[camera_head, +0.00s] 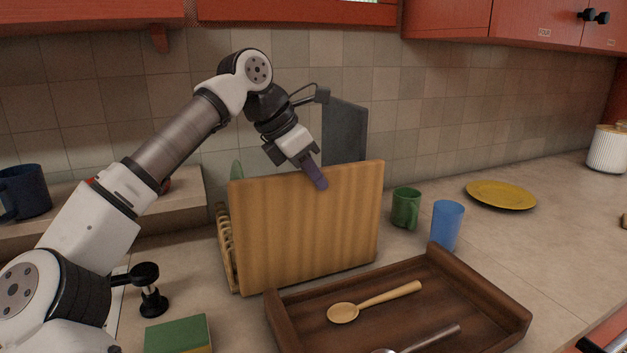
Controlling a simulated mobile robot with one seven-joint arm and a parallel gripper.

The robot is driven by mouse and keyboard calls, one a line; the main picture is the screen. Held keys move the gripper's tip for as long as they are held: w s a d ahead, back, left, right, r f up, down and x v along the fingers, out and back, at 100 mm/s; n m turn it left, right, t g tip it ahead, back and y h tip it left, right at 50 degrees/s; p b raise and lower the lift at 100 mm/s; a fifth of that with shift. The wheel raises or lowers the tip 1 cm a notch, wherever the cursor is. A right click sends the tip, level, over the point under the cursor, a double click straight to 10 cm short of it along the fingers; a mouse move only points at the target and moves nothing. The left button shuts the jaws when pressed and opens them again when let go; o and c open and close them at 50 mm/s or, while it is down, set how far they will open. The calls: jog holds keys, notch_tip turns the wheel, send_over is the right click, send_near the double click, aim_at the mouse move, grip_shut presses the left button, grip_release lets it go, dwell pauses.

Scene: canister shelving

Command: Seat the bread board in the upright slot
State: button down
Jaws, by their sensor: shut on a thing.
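The bread board (305,235) is a wide light wooden panel standing upright on its long edge, slightly tilted in the picture. My gripper (319,182) is shut on its top edge, right of the middle, coming down from the upper left. A wooden rack (226,252) with upright slots shows at the board's left edge; the board hides most of it. I cannot tell whether the board's lower edge is inside a slot or in front of the rack.
A brown tray (480,290) with spoons lies close in front. A green mug (406,208) and blue cup (447,225) stand right. A yellow plate (501,194) lies farther right.

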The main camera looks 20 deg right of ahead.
jog(key=shift+f, duration=0.5)
jog(key=c, duration=1.8)
grip_release()
jog(key=shift+f, duration=0.2)
jog(key=o, duration=0.5)
jog(key=shift+c, duration=0.2)
